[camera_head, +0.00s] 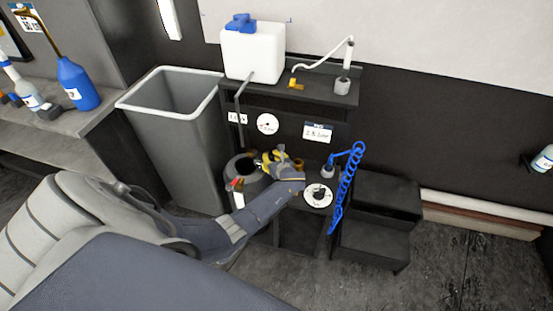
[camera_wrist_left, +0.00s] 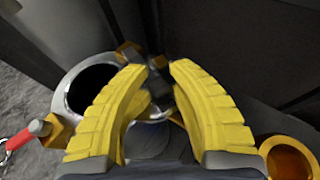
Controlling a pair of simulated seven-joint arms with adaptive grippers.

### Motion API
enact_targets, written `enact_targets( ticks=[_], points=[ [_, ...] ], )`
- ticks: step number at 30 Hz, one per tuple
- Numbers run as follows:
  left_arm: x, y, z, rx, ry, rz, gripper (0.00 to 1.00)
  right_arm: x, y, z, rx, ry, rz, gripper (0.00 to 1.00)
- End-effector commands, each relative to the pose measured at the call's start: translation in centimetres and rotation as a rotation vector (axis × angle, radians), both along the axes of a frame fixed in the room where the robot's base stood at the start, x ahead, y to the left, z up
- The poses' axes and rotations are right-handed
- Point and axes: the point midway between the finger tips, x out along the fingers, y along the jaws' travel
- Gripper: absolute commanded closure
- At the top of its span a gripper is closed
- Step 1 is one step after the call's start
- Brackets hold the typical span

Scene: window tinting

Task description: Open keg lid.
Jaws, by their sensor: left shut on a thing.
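The keg (camera_head: 238,182) is a grey cylinder on the floor beside the low shelf. Its dark round opening shows in the head view, and in the left wrist view the keg's pale rim (camera_wrist_left: 66,92) circles the black hole. My left gripper (camera_head: 268,161) is right next to the opening, its yellow fingers closed around a dark piece. In the left wrist view this piece, apparently part of the keg lid (camera_wrist_left: 160,88), sits between the fingertips. The fingers hide most of the lid, so its exact tilt cannot be told. My right gripper is not in view.
A grey bin (camera_head: 178,140) stands left of the shelf. A white tank (camera_head: 254,52) with a blue cap is on the shelf top. A blue coiled hose (camera_head: 347,185) and a round white plate (camera_head: 318,195) are to the right. A red handle (camera_wrist_left: 20,138) sticks out beside the keg.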

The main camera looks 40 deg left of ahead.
Motion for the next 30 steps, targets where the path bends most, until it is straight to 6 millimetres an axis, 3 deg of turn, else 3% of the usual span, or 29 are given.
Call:
enact_targets(
  ticks=[11,12,17,30],
  points=[
    [0.41,-0.10,0.51,0.000,-0.011,-0.003,1.00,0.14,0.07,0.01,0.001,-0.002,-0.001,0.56],
    [0.42,-0.09,0.51,0.000,-0.011,-0.003,0.76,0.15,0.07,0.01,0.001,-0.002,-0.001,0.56],
    [0.30,-0.01,0.40,0.001,-0.008,-0.002,0.58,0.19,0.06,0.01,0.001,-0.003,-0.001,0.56],
    [0.12,0.07,1.14,-0.001,-0.005,0.002,0.56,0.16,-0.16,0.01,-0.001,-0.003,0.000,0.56]
  ],
)
